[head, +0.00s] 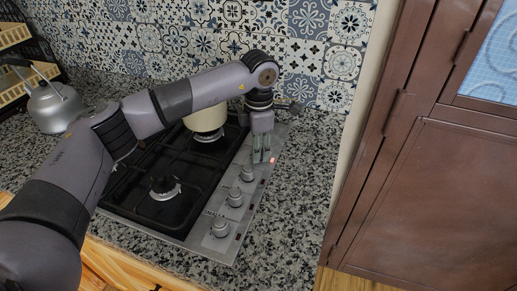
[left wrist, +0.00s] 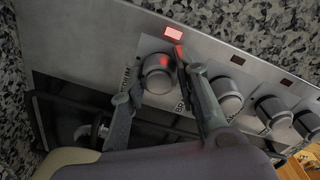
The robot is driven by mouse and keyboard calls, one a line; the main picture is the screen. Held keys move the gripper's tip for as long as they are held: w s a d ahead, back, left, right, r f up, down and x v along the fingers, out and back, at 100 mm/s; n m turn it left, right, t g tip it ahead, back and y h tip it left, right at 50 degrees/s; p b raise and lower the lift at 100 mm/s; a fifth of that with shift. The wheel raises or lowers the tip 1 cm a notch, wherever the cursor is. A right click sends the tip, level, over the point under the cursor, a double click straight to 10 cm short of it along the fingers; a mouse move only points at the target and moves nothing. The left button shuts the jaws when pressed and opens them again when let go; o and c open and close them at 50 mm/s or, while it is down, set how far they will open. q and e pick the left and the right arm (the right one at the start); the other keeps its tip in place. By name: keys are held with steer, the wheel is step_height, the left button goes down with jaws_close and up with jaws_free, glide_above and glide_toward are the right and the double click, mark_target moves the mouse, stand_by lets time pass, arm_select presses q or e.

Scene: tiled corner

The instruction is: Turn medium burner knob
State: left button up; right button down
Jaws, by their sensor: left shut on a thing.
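The cooktop (head: 190,232) is set in the granite counter and has a row of grey knobs along its right side. My left gripper (head: 262,156) points down at the far end of that row. In the left wrist view the fingers of my left gripper (left wrist: 158,76) are on either side of the medium burner knob (left wrist: 158,72), shut on it. Part of a label shows beside this knob. A red indicator light (left wrist: 173,33) is lit next to it and also shows in the head view (head: 272,160). My right gripper is not in view.
Other knobs (left wrist: 227,95) stand close by in the row, their indicators dark. A cream pot (head: 205,116) stands on the far burner, behind my left arm. A kettle (head: 52,106) is at the left. A brown cabinet (head: 430,190) stands at the right.

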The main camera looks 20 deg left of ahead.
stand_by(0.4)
arm_select(q)
steer(key=o, duration=1.2)
steer(key=shift+c, duration=0.2)
steer(key=shift+r, duration=0.1)
step_height(320, 180, up, 12)
steer(key=shift+s, duration=0.15)
steer(key=shift+d, duration=0.1)
